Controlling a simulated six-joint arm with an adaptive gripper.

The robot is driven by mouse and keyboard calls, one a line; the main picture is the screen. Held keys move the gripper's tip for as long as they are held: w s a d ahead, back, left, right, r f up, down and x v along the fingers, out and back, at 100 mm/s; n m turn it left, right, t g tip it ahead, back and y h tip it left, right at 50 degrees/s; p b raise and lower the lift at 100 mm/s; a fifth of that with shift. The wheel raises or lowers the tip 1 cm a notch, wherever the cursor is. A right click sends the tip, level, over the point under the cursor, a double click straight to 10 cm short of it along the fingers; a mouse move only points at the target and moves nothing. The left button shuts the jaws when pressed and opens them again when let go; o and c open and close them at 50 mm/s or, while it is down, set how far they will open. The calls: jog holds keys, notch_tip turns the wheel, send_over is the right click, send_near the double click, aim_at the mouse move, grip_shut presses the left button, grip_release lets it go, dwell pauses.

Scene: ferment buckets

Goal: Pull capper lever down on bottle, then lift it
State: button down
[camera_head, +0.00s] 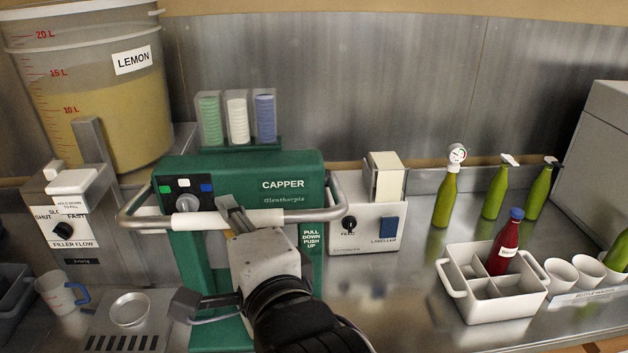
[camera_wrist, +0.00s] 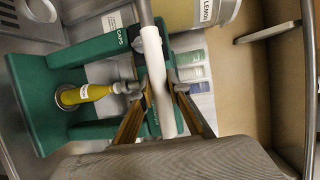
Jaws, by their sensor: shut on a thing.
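The green capper (camera_head: 290,172) stands in the middle of the bench. Its grey lever bar (camera_head: 130,212) with a white sleeve (camera_head: 200,221) runs across its front, just below the selector knob. My gripper (camera_head: 236,215) is shut on the lever bar. In the wrist view my gripper's brown fingers (camera_wrist: 160,98) lie on either side of the white sleeve (camera_wrist: 152,52). A yellow-green bottle (camera_wrist: 88,93) sits in the capper's seat in the wrist view, its neck at the capping head. In the head view my gripper hides that bottle.
A filler (camera_head: 70,225) and a LEMON bucket (camera_head: 100,120) stand left. A labeller (camera_head: 368,222) is close on the right. A white crate (camera_head: 462,300) holds a red bottle (camera_head: 503,245). Several green bottles (camera_head: 446,200) stand behind. A jug (camera_head: 57,293) sits front left.

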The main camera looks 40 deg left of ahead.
jog(key=shift+s+d+f, duration=0.1)
jog(key=shift+d+f, duration=0.05)
jog(key=shift+f, duration=2.35)
jog(key=c, duration=1.9)
grip_release()
jog(key=shift+r, duration=0.1)
jog(key=v, duration=0.7)
jog(key=shift+d, duration=0.15)
jog(key=shift+s, duration=0.1)
